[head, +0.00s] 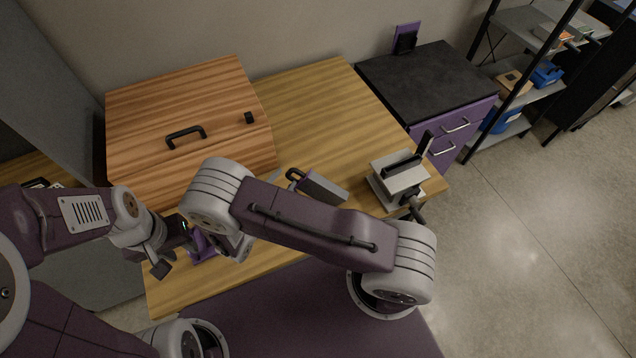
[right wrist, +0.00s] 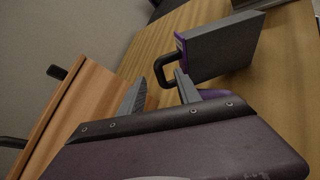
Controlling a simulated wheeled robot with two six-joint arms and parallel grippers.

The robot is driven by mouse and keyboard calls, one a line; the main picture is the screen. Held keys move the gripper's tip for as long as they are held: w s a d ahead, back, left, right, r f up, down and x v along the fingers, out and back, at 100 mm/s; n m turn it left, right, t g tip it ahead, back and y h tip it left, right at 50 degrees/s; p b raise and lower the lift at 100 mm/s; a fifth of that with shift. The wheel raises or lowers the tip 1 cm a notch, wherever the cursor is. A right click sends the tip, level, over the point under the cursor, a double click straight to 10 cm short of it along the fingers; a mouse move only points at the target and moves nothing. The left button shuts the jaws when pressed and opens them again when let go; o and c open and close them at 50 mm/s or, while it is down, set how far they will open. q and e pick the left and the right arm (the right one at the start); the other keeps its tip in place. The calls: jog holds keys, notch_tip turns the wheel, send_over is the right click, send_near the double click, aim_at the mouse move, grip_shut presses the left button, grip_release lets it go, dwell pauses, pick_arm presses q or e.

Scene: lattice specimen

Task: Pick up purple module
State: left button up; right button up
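The module is a grey slab with a purple end face and a black loop handle. It lies on the wooden table in the head view (head: 324,188) and in the upper right of the right wrist view (right wrist: 222,47). My right gripper (right wrist: 160,82) is open in the right wrist view, its fingertips close to the handle; I cannot tell if they touch. My left gripper (head: 174,252) is open near the table's front left, apart from the module. A purple part (head: 203,245) beside it is partly hidden and unclear.
A wooden box (head: 190,100) with a black handle stands at the back left of the table (head: 325,105). A grey and white device (head: 398,180) stands at the right edge. A purple cabinet with a dark top (head: 425,80) and shelves are beyond.

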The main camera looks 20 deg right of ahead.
aim_at(289, 173)
jog(key=shift+w+d+f, duration=0.1)
jog(key=shift+w+f, duration=0.05)
jog(key=shift+w, duration=0.2)
jog(key=shift+w+d, duration=0.15)
jog(key=p+x, duration=0.2)
jog(key=x, duration=0.1)
jog(key=shift+d, duration=0.35)
jog(key=shift+w+d+f, duration=0.2)
jog(key=shift+w+f, duration=0.05)
jog(key=shift+w, duration=0.05)
jog(key=shift+w+f, duration=0.15)
jog(key=shift+w, duration=0.05)
jog(key=shift+s+a, duration=0.1)
jog(key=shift+s, duration=0.1)
grip_shut()
jog(key=shift+w, duration=0.1)
